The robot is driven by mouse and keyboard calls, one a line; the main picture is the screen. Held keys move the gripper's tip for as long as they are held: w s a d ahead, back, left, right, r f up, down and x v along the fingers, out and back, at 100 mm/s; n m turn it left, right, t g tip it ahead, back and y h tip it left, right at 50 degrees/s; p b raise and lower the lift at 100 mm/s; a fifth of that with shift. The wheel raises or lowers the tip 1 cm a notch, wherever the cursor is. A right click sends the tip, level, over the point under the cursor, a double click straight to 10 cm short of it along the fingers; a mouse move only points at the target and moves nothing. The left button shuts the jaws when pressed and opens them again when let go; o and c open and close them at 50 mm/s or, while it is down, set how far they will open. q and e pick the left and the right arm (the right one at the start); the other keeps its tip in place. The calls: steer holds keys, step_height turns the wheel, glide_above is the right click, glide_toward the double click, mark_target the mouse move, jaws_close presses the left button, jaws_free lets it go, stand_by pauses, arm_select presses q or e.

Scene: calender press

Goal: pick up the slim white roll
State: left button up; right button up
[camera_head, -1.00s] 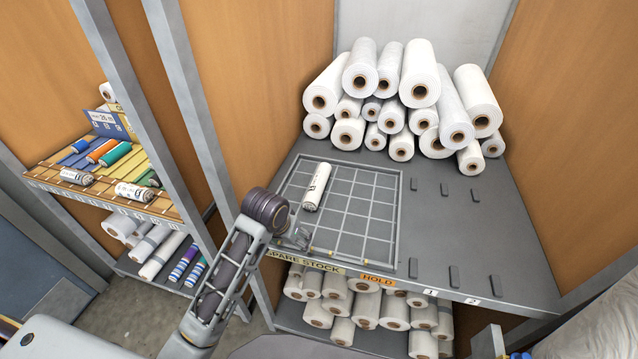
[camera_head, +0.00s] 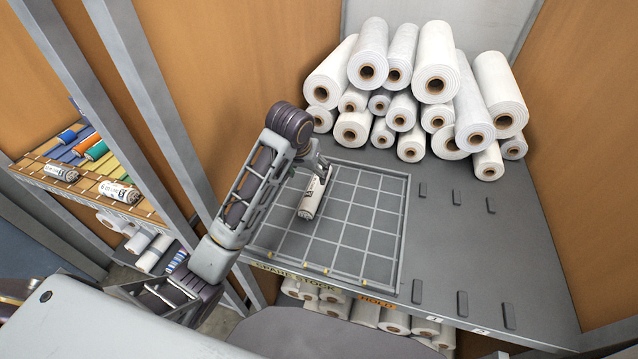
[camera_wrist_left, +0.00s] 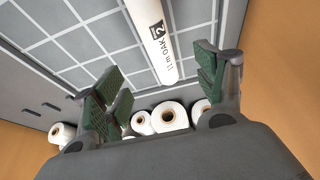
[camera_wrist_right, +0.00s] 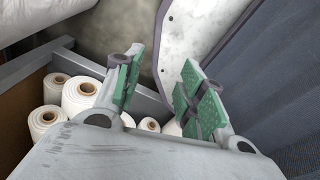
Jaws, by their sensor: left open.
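The slim white roll (camera_head: 311,196) lies on the gridded tray (camera_head: 380,225) on the grey shelf, near the tray's left side. In the left wrist view the roll (camera_wrist_left: 152,35) carries black lettering and lies beyond and between my open fingers. My left gripper (camera_head: 318,166) is over the roll's far end, and the roll partly shows beneath it. In the left wrist view the fingers of the left gripper (camera_wrist_left: 160,85) are wide apart with nothing between the pads. My right gripper (camera_wrist_right: 165,90) shows only in its own wrist view, with fingers apart and empty, away from the tray.
A stack of large white rolls (camera_head: 437,70) stands behind the tray. Small dark pegs (camera_head: 462,303) stick up from the shelf at right. Metal posts (camera_head: 150,90) and a side rack (camera_head: 90,190) with coloured rolls stand at left. More rolls (camera_head: 393,321) lie below.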

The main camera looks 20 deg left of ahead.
mark_target(316, 186)
arm_select(q)
steer(key=shift+w+p+x, duration=0.15)
steer(key=shift+p+x, duration=0.05)
steer(key=shift+x, duration=1.9)
steer(key=shift+w+p+x, duration=0.1)
steer(key=shift+p+x, duration=0.1)
steer(key=shift+x, duration=1.9)
steer(key=shift+r, duration=0.1)
arm_select(e)
steer(key=shift+s+r, duration=0.1)
steer(key=shift+r, duration=0.25)
arm_select(q)
steer(key=shift+p+x, duration=0.45)
steer(key=shift+x, duration=2.15)
arm_select(e)
steer(key=shift+d+r, duration=0.25)
steer(key=shift+r, duration=0.35)
arm_select(q)
steer(key=shift+s+d, duration=0.1)
steer(key=shift+d, duration=0.1)
steer(key=c, duration=1.2)
arm_select(e)
steer(key=shift+a, duration=0.2)
